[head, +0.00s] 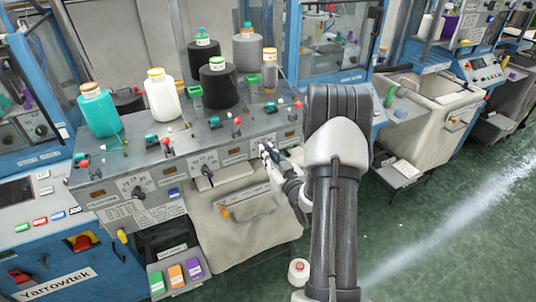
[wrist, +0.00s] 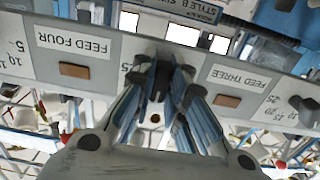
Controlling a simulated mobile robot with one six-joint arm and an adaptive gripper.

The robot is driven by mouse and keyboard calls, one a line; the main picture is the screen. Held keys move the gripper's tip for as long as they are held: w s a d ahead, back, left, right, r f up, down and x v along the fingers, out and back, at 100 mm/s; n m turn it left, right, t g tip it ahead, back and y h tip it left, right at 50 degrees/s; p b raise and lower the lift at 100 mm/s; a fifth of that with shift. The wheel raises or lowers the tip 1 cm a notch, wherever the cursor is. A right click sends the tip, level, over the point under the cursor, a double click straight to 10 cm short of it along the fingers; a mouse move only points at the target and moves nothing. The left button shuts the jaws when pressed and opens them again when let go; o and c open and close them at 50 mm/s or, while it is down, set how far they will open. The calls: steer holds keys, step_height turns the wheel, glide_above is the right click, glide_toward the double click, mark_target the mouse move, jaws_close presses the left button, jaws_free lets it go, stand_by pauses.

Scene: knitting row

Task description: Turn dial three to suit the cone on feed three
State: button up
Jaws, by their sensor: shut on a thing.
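My gripper (head: 268,155) is at the front panel (head: 235,152) of the machine, towards its right end. In the wrist view its fingers (wrist: 162,85) are closed on a dark dial knob between the labels FEED FOUR (wrist: 75,42) and FEED THREE (wrist: 240,78). The fingers hide most of that knob and its scale, so I cannot read its setting. Another dark dial (wrist: 304,105) with a numbered scale stands right of the FEED THREE label. Cones stand on the machine top: teal (head: 98,112), white (head: 161,98), black (head: 218,85) and grey (head: 248,52). I cannot tell which is on feed three.
More dark dials (head: 206,172) sit along the panel to the left. Small red-knobbed levers (head: 237,121) stand along the top edge. A pale bin (head: 235,215) hangs below the panel. A small container (head: 298,270) is on the green floor, which is open at right.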

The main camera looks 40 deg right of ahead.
steer(key=shift+f+b, duration=0.1)
steer(key=shift+b, duration=0.2)
jaws_close()
steer(key=n+b, duration=0.1)
steer(key=b, duration=0.1)
steer(key=n+b, duration=0.1)
steer(key=b, duration=0.1)
steer(key=shift+f+n, duration=0.2)
steer(key=shift+n, duration=0.1)
steer(key=n+b, duration=0.2)
steer(key=b, duration=0.1)
steer(key=n+b, duration=0.2)
steer(key=b, duration=0.1)
steer(key=shift+r, duration=0.1)
steer(key=o, duration=0.8)
jaws_free()
steer(key=shift+r, duration=0.15)
steer(key=shift+o, duration=0.2)
steer(key=shift+s, duration=0.1)
